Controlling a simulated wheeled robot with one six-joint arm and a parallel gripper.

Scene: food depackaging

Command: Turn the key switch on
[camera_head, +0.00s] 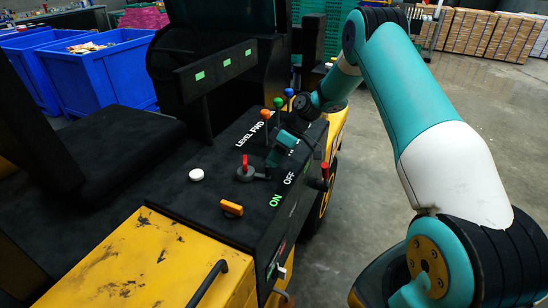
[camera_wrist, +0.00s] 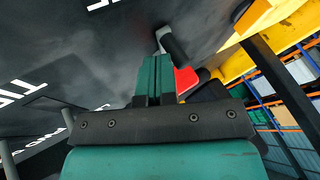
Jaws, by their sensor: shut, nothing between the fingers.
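A red-handled switch (camera_head: 244,164) with a dark round base stands on the black panel (camera_head: 215,170), left of the white OFF and green ON labels. An orange knob (camera_head: 232,208) sits nearer the front on the same panel. I cannot tell for sure which is the key switch. My gripper (camera_head: 271,162) is shut and empty, pointing down just right of the red-handled switch. In the wrist view the shut teal fingers (camera_wrist: 155,75) hide part of a red piece (camera_wrist: 186,79). A black stub on a grey bracket (camera_wrist: 172,44) shows just beyond the fingertips. Contact cannot be told.
Levers with orange (camera_head: 266,114), green (camera_head: 278,102) and blue (camera_head: 289,92) knobs stand behind my gripper. A white button (camera_head: 196,175) lies to the left. A red-knobbed lever (camera_head: 325,170) is at the panel's right side. Blue bins (camera_head: 95,75) stand at the back left.

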